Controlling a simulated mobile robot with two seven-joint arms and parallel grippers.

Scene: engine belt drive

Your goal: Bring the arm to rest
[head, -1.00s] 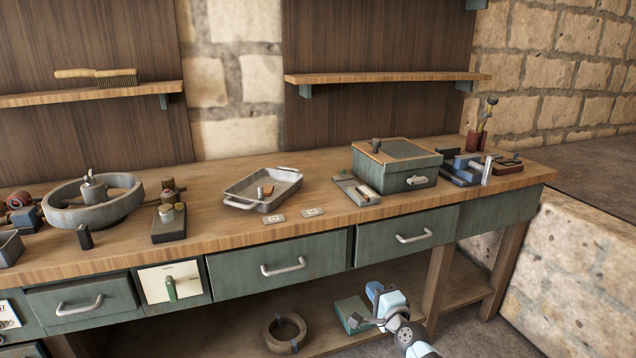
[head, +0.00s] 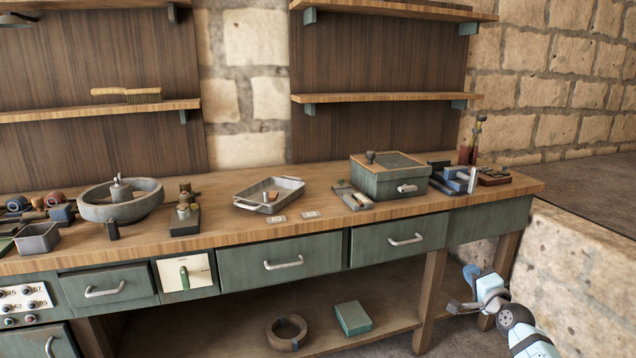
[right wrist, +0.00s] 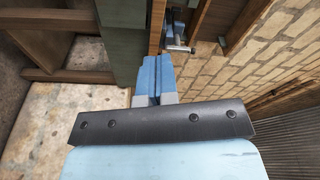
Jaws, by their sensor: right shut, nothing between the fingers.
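My right arm comes in at the lower right of the head view. Its gripper (head: 462,307) is in front of the bench's right leg, below the worktop, and apart from the things on the bench. In the right wrist view the two blue fingers (right wrist: 154,78) lie together, shut with nothing between them. My left gripper is in neither view now.
The wooden bench (head: 330,222) carries a round grey basin (head: 120,208), a metal tray (head: 285,185) and a green box (head: 385,183). A ring (head: 285,333) and a green block (head: 353,318) lie on the lower shelf. A stone ledge (head: 575,265) stands at the right.

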